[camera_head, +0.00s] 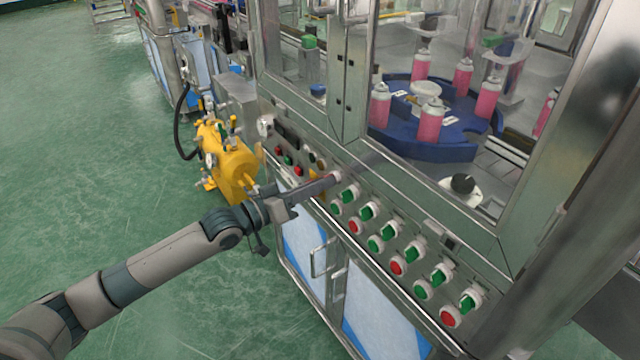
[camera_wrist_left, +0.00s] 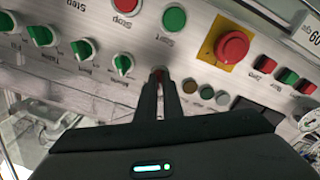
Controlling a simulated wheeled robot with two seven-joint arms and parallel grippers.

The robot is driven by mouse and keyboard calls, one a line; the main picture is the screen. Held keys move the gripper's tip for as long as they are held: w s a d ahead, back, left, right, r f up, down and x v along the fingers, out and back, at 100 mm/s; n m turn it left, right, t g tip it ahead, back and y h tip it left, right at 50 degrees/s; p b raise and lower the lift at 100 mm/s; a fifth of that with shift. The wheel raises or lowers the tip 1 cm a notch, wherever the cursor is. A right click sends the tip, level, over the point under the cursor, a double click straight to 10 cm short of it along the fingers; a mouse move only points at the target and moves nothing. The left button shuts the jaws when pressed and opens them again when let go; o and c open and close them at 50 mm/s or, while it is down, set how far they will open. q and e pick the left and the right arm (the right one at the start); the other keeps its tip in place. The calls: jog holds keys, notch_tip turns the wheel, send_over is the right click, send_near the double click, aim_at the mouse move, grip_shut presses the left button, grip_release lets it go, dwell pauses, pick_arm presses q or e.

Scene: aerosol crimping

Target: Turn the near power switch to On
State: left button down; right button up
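The control panel (camera_head: 432,262) of the machine carries rows of knobs and buttons. My right gripper is out of view.
A red emergency button (camera_wrist_left: 232,47) on a yellow plate, a green button (camera_wrist_left: 174,18) and a red button (camera_wrist_left: 127,6) lie near the fingers. A yellow tank (camera_head: 232,168) stands left of the machine. Door handles (camera_head: 318,262) stick out below the panel. Green floor is open at left.

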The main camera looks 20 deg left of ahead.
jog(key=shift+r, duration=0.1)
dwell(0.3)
pick_arm(q)
jog(key=shift+m, duration=0.4)
jog(key=shift+m+p, duration=1.6)
jog(key=shift+m, duration=4)
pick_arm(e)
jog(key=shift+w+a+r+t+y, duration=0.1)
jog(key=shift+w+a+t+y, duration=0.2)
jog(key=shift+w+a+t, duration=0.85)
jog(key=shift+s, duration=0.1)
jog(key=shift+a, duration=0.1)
